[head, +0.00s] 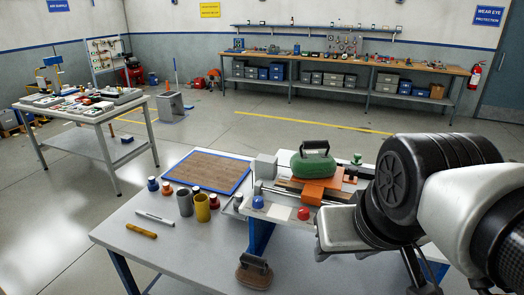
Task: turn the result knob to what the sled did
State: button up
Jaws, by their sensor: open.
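The sled appears to be the orange carriage (312,191) on the rails of the test rig, with a green handled weight (314,166) on it. The rig stands at the right of the near table. A blue round knob or button (258,202) and a red one (303,213) sit on its front edge. A small green knob-like part (357,158) is at its back right. I cannot tell which is the result knob; no markings are readable. My gripper (418,275) is partly seen at the lower right, below my arm, open and apart from these parts. My arm hides the rig's right end.
The near table (185,258) holds a blue-edged wooden board (209,171), grey and yellow cups (202,208), several small capped bottles, a white marker (155,218), a yellow-brown tool (141,230) and a handled brown block (254,271). A cluttered side table (110,113) stands left.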

aim_at(258, 203)
jog(key=i+j, duration=0.15)
jog(key=j, duration=0.4)
jog(key=i+j+z, duration=0.15)
jog(key=j, duration=0.95)
jog(key=i+z, duration=0.05)
jog(key=i, duration=0.05)
